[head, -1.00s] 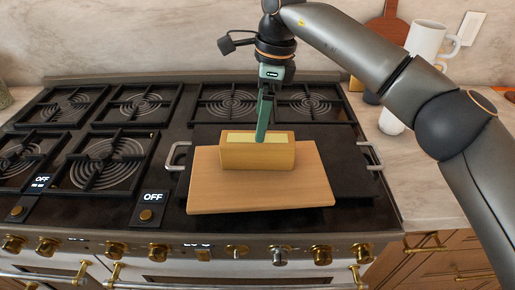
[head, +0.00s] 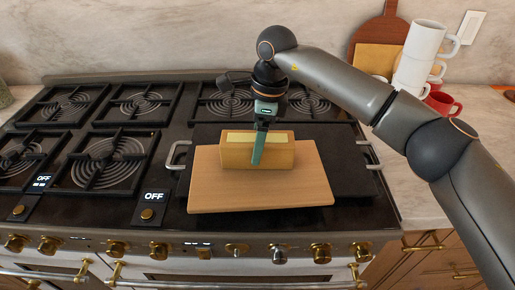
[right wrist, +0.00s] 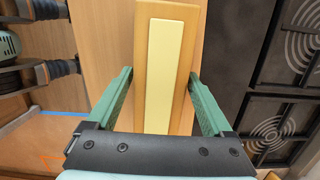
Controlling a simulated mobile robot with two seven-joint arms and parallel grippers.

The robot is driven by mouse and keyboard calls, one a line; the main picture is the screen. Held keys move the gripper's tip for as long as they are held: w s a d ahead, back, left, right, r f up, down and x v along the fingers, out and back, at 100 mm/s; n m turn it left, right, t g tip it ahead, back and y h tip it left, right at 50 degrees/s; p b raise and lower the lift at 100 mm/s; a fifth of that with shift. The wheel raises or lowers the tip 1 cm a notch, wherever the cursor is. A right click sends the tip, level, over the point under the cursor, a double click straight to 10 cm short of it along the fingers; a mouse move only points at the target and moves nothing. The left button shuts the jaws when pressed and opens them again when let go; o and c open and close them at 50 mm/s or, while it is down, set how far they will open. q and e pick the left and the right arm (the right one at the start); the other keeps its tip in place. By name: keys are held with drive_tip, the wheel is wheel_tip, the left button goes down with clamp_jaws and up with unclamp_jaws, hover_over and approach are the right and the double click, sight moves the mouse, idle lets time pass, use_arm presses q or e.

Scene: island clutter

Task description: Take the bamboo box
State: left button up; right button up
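The bamboo box (head: 235,158) is a tan block-shaped box with a pale yellow strip along its top. It sits on a wooden board (head: 300,185) on the stove. My right gripper (head: 258,150) has come down over the box, with one green finger in front of its near face. In the right wrist view the box (right wrist: 143,60) lies between the two spread fingers of my right gripper (right wrist: 160,74). A narrow gap shows on the left side; whether the right finger touches is unclear. My left gripper is not in view.
The board lies over a dark griddle plate (head: 348,170) with metal handles at both sides. Burner grates (head: 105,160) are to the left. Stacked white mugs (head: 418,55), a red mug (head: 441,104) and a round wooden board (head: 378,42) stand on the counter at right.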

clamp_jaws()
idle(0.5)
drive_tip(key=shift+r, duration=0.1)
